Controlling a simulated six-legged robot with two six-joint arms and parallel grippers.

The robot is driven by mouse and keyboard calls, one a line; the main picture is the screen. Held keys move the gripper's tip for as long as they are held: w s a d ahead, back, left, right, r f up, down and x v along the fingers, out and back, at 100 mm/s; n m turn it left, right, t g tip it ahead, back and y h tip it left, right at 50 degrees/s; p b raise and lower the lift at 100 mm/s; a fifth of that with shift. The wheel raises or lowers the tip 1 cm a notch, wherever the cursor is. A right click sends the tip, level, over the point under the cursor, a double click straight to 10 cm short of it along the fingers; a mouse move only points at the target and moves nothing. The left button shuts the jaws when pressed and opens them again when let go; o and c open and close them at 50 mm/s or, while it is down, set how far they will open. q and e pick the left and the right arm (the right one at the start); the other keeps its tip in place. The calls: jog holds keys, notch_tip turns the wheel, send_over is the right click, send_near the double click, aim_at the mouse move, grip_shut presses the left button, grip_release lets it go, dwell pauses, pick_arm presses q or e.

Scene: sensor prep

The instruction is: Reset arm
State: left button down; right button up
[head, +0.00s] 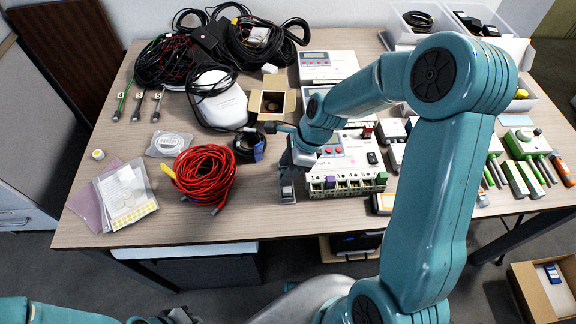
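My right arm (432,190), teal with dark joint caps, comes up from the bottom right, bends at the top and reaches left over the table. My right gripper (288,188) is low over the table, just left of a white device with a row of coloured sockets (345,185). Whether its fingers are apart or closed does not show clearly, and no held object can be made out. My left arm shows only at the bottom left edge, with its gripper (178,316) partly cut off by the frame.
A red cable coil (205,172) lies left of my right gripper. An open cardboard box (272,103), a white rounded device (217,100) and black cable bundles (165,60) stand behind. Green-handled tools (527,165) lie at the right.

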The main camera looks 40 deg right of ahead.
jog(key=shift+o, duration=0.8)
notch_tip(320, 180, up, 7)
jog(key=p, duration=0.7)
jog(key=shift+r, duration=0.1)
jog(key=shift+s, duration=0.1)
